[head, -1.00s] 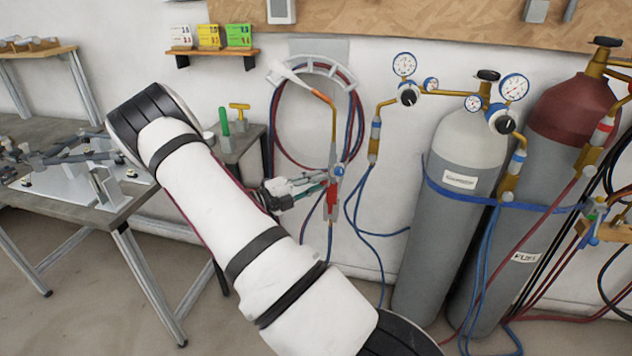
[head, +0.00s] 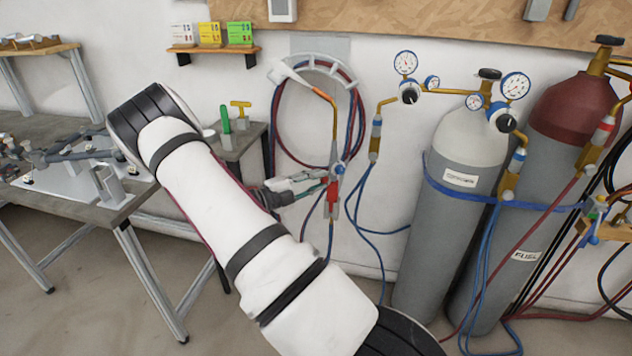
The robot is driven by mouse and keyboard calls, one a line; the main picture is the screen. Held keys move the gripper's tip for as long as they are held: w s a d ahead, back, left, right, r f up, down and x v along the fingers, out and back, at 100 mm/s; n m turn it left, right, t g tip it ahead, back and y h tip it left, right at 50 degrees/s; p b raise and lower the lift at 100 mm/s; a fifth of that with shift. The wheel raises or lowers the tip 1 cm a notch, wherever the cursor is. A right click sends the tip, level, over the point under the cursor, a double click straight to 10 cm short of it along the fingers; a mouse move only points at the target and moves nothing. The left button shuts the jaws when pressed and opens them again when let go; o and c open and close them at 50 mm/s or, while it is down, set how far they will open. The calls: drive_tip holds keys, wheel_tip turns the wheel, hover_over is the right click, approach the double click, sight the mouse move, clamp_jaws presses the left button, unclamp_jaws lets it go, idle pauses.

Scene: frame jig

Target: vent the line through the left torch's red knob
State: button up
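The left torch (head: 333,205) hangs upright on the wall, with its brass neck and pale nozzle bent up to the left. A blue knob (head: 340,168) sits at its upper part. A red part (head: 332,190), which looks like the red knob, shows just below it. My gripper (head: 324,183) reaches in from the left, with its tips at the torch beside the red part. I cannot tell whether they touch it or how far apart they are. The right torch (head: 596,217) is in a holder at the right edge.
Red and blue hoses loop on a hanger (head: 318,66) behind the torch. A grey cylinder (head: 450,220) and a red-topped cylinder (head: 573,110) with gauges stand to the right. A workbench (head: 70,200) with clamps is at the left. A small stand (head: 245,138) holds green and yellow handles.

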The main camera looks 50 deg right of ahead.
drive_tip(key=o, duration=0.4)
drive_tip(key=shift+a, duration=0.1)
drive_tip(key=v, duration=1.2)
drive_tip(key=s+a+r+m+t+y+p, duration=0.2)
drive_tip(key=s+a+r+m+y, duration=0.3)
drive_tip(key=s+a+r+m, duration=0.3)
drive_tip(key=s+a+r+m+t+y+p, duration=0.2)
drive_tip(key=s+a+r+m+t+y, duration=0.3)
drive_tip(key=s+a+r+m, duration=0.4)
drive_tip(key=s+a+r+m+t+y+p, duration=0.2)
drive_tip(key=s+a+r+m+t+y, duration=0.2)
drive_tip(key=a+m, duration=0.8)
drive_tip(key=shift+s+r+m+y, duration=0.7)
drive_tip(key=shift+s+r+m, duration=0.5)
drive_tip(key=shift+r+m, duration=0.2)
drive_tip(key=shift+s+r+m+y, duration=0.7)
drive_tip(key=shift+s+r+m, duration=0.55)
drive_tip(key=shift+m, duration=0.15)
